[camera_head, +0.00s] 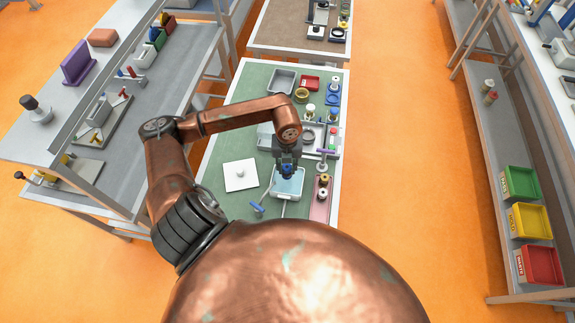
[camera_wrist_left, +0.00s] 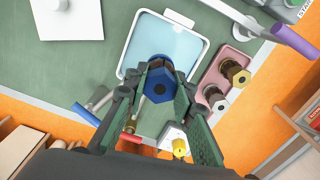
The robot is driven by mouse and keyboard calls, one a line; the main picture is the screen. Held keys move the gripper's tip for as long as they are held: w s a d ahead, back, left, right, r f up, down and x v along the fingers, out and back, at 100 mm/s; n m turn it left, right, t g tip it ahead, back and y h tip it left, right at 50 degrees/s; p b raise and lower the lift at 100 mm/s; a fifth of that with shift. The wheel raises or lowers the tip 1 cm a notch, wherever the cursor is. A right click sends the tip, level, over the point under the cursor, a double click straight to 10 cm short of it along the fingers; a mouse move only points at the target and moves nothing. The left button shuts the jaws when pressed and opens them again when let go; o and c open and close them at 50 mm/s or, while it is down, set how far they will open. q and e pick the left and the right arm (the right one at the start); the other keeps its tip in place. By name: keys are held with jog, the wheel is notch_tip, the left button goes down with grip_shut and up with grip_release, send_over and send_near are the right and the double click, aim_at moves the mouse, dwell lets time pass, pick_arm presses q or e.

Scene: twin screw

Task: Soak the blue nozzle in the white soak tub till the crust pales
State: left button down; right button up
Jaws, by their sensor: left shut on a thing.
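The blue nozzle (camera_wrist_left: 158,82) is held between the fingers of my left gripper (camera_wrist_left: 155,105), which is shut on it. In the left wrist view it has a blue hex face with a dark centre and a dark brown part behind it. The white soak tub (camera_wrist_left: 207,47) with pale blue liquid lies beneath it. In the head view the nozzle (camera_head: 287,169) shows under the left gripper (camera_head: 287,162), over the tub (camera_head: 299,196). I cannot tell whether the nozzle touches the liquid. The crust's shade is hard to judge. My right gripper is not in view.
A pink tray (camera_wrist_left: 238,51) with brass and grey nozzles stands right of the tub. A blue-handled tool (camera_head: 257,207) and a white square plate (camera_head: 240,175) lie left of it. A purple-handled tool (camera_wrist_left: 295,40) is near the tray. Bare green mat (camera_head: 227,200) shows at left.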

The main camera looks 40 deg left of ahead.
pick_arm(q)
notch_tip(320, 180, down, 4)
jog(key=shift+r+b, duration=0.2)
jog(key=shift+b, duration=0.8)
notch_tip(320, 180, down, 5)
jog(key=b, duration=0.4)
jog(key=shift+f, duration=0.15)
jog(key=shift+w+b, duration=0.1)
jog(key=shift+b, duration=0.3)
dwell(1.2)
dwell(0.7)
